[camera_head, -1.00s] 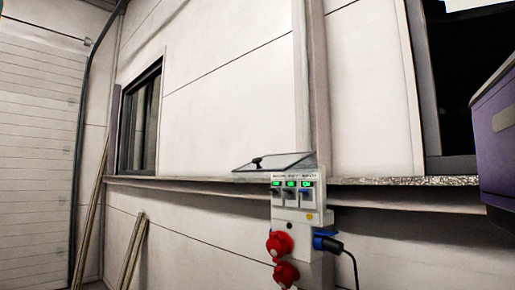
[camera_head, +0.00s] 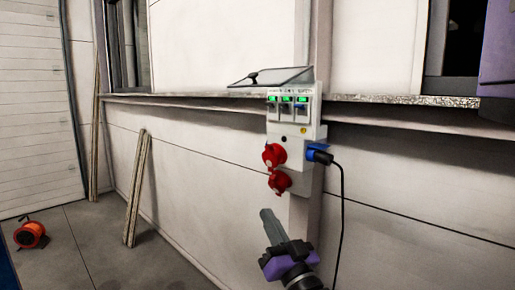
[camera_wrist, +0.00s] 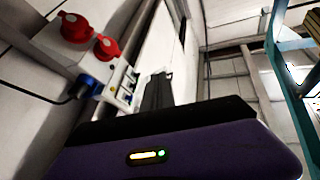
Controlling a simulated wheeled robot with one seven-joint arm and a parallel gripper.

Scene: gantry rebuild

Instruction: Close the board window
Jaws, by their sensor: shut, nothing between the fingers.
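The board window (camera_head: 271,77) is a clear flap at the top of the white electrical board (camera_head: 297,128). It is raised, sticking out to the left and up, with a dark knob (camera_head: 252,77) near its left end. The breaker switches (camera_head: 287,105) below it are uncovered. My gripper (camera_head: 267,214) is in the lower middle of the head view, below the board and apart from it, pointing up, shut and empty. In the wrist view the board (camera_wrist: 116,85) is at the upper left, beyond my purple gripper body (camera_wrist: 180,150).
Red sockets (camera_head: 275,168) and a blue plug (camera_head: 319,154) with a hanging black cable (camera_head: 339,220) stick out from the board. A ledge (camera_head: 200,105) runs along the wall. Wooden planks (camera_head: 137,190) lean at the left, and an orange machine (camera_head: 30,234) stands on the floor.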

